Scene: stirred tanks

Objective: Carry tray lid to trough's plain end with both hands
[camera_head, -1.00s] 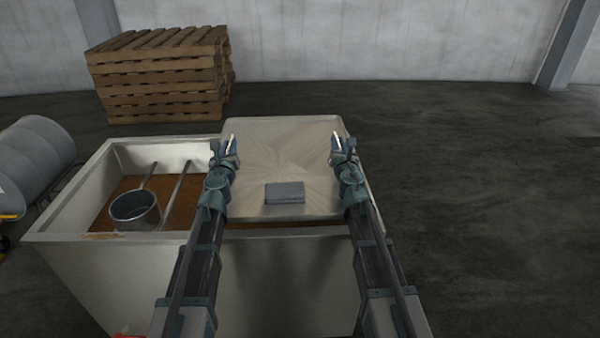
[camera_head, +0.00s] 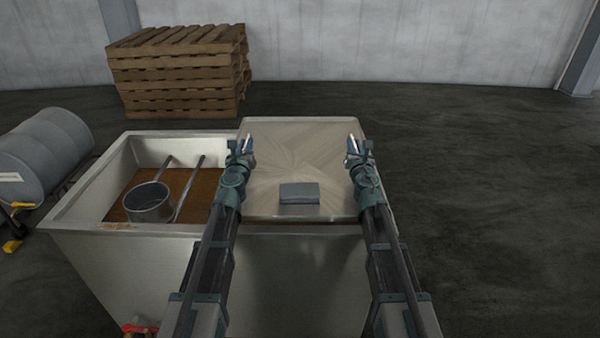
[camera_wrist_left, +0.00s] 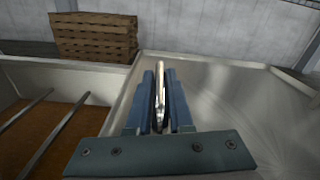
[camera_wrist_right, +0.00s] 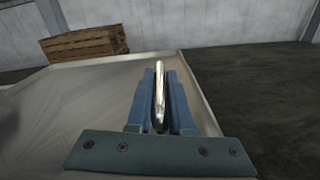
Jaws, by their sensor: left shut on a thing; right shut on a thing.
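The tray lid (camera_head: 300,160) is a wide pale metal sheet with a raised rim and a grey block (camera_head: 299,193) near its front edge. It lies over the right part of the metal trough (camera_head: 100,240), whose left part is open and shows brown contents. My left gripper (camera_head: 245,148) is shut at the lid's left side, and my right gripper (camera_head: 352,148) at its right side. A bright metal strip stands between the fingers of each in the left wrist view (camera_wrist_left: 159,95) and the right wrist view (camera_wrist_right: 160,95). Whether the lid touches the trough rim is unclear.
A grey long-handled pot (camera_head: 149,203) and a rod (camera_head: 189,188) are in the trough's open part. A grey drum (camera_head: 45,150) lies at the left. Stacked wooden pallets (camera_head: 180,70) stand behind. A red valve handle (camera_head: 140,330) shows low on the left. Floor on the right is clear.

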